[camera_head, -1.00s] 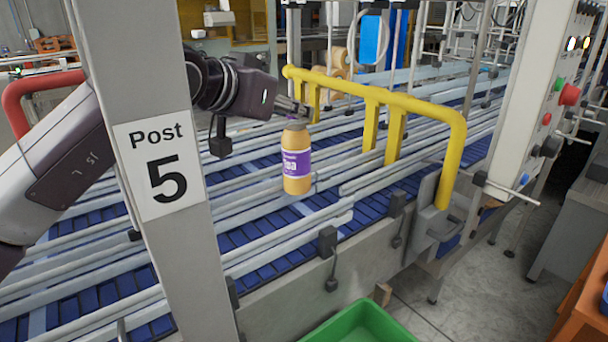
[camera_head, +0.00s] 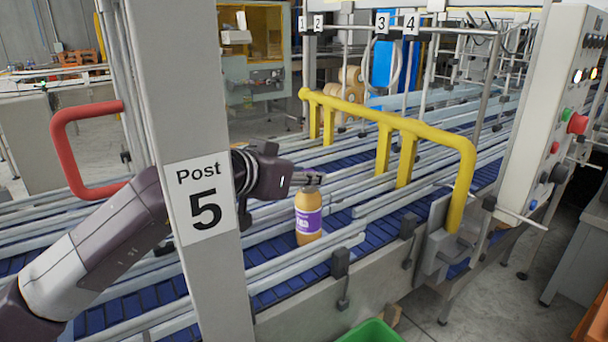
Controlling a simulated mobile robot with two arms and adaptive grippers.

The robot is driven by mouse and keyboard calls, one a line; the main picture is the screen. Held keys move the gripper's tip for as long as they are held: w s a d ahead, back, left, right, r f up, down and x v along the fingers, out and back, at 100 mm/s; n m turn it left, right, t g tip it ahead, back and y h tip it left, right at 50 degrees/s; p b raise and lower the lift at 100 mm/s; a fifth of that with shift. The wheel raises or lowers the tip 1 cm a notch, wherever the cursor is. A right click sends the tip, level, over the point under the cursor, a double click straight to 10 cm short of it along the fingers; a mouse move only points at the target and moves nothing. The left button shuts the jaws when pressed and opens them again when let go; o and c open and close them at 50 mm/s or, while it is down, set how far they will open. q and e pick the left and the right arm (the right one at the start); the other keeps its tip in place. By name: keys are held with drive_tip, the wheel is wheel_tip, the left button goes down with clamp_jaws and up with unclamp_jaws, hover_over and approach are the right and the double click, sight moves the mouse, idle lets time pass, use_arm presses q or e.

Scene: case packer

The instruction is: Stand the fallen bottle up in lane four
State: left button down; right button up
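An orange-yellow bottle (camera_head: 308,222) with a purple and white label is upright over the blue conveyor (camera_head: 375,237), between the guide rails nearest the front. Its base appears to be at belt level, but I cannot tell for sure whether it touches. My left gripper (camera_head: 311,180) reaches in from behind the post and is shut on the bottle's top, its fingers level and hiding the cap. My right gripper is not in view.
A grey post (camera_head: 190,110) marked "Post 5" (camera_head: 204,205) stands in front of my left arm. A yellow guard rail (camera_head: 400,125) stands right of the bottle. Number signs 1 to 4 (camera_head: 411,24) hang behind. A control cabinet (camera_head: 545,120) is at right, a green bin (camera_head: 372,333) below.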

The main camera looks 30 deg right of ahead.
use_arm(q)
drive_tip(key=c, duration=1.5)
unclamp_jaws()
drive_tip(key=shift+r, duration=0.1)
drive_tip(key=shift+a, duration=0.2)
drive_tip(key=b+v, duration=0.4)
drive_tip(key=v, duration=0.7)
drive_tip(key=shift+s+a+r, duration=0.2)
drive_tip(key=shift+r, duration=0.05)
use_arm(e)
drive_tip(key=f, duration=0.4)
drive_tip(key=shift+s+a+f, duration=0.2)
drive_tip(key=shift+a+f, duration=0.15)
